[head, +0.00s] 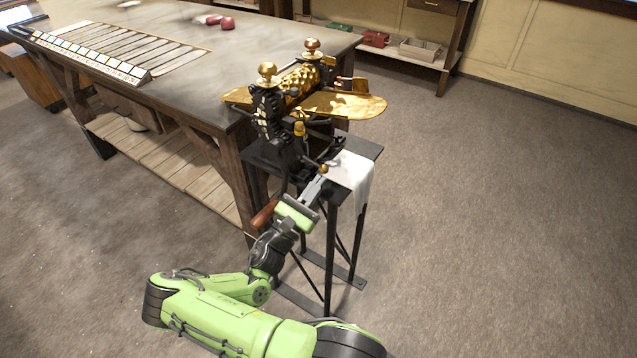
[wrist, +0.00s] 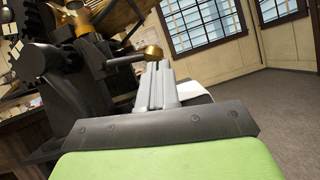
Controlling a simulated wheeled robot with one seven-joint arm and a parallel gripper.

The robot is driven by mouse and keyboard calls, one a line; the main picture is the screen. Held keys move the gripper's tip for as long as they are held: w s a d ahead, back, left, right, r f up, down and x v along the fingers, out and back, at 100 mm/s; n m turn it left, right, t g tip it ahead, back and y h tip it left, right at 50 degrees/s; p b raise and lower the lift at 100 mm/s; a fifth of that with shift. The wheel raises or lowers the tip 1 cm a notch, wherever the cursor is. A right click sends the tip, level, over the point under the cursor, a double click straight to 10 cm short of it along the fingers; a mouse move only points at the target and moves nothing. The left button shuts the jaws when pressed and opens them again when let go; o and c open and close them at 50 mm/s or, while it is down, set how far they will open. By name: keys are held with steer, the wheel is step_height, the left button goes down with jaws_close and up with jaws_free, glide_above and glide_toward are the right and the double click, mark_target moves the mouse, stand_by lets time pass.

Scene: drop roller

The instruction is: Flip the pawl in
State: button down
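The drop roller (head: 290,105) is a black machine with brass rollers, brass knobs and broad golden side plates. It stands on a small black stand. A small brass knob (head: 323,168) on a dark lever sticks out at its near side; this looks like the pawl's handle, though the pawl's engagement is hidden. The brass knob also shows in the wrist view (wrist: 152,53), right at my fingertips. My gripper (head: 314,185) reaches up to it from the front. Its grey fingers (wrist: 155,82) are close together, with the knob at their tips, not clearly between them; contact is unclear.
A crank with a wooden handle (head: 265,213) hangs just left of my gripper. A white cloth or sheet (head: 352,175) drapes over the right of the stand. A large workbench (head: 200,70) stands close behind on the left. The floor to the right is clear.

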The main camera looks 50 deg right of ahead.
steer(key=shift+s+d+r+p, duration=0.1)
steer(key=shift+s+r+p, duration=0.15)
steer(key=shift+r+p, duration=0.5)
steer(key=shift+s+d+r+p, duration=0.1)
steer(key=shift+s+r+p, duration=0.1)
steer(key=shift+r+p, duration=0.5)
steer(key=shift+s+r+p, duration=0.25)
steer(key=shift+r+p, duration=0.4)
steer(key=shift+p, duration=0.1)
